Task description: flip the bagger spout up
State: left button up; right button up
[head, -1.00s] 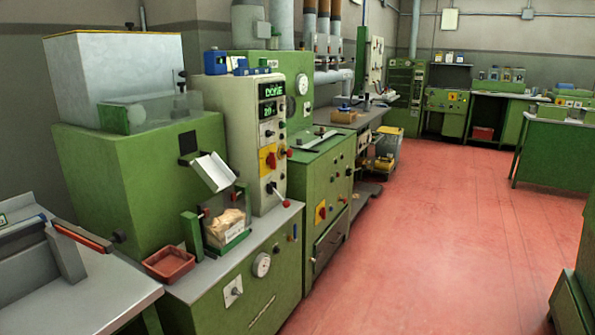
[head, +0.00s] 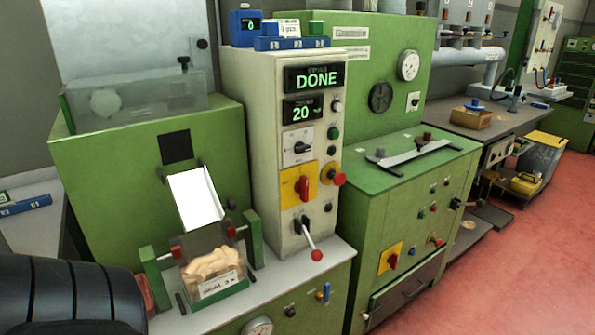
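The bagger spout is a white chute (head: 198,199) on the front of the green bagger machine (head: 100,160), just below a dark square opening (head: 175,147). It slopes down toward a clear bag (head: 212,268) that holds tan stoppers and bears a label. The bag stands between two green posts with red clamps (head: 176,253). A dark rounded shape at the lower left, which seems to be part of my arm, hides the left end of the counter.
A cream control panel (head: 300,150) right of the spout reads DONE and 20, with a red-knobbed lever (head: 310,240) low on its front. A green cabinet (head: 420,210) stands further right. Red floor (head: 520,270) is open at the right.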

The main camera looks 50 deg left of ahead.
aim_at(196, 202)
jog(key=i, duration=1.5)
jog(key=u, duration=2.35)
jog(key=k, duration=0.85)
jog(key=z, duration=0.05)
jog(key=i, duration=1)
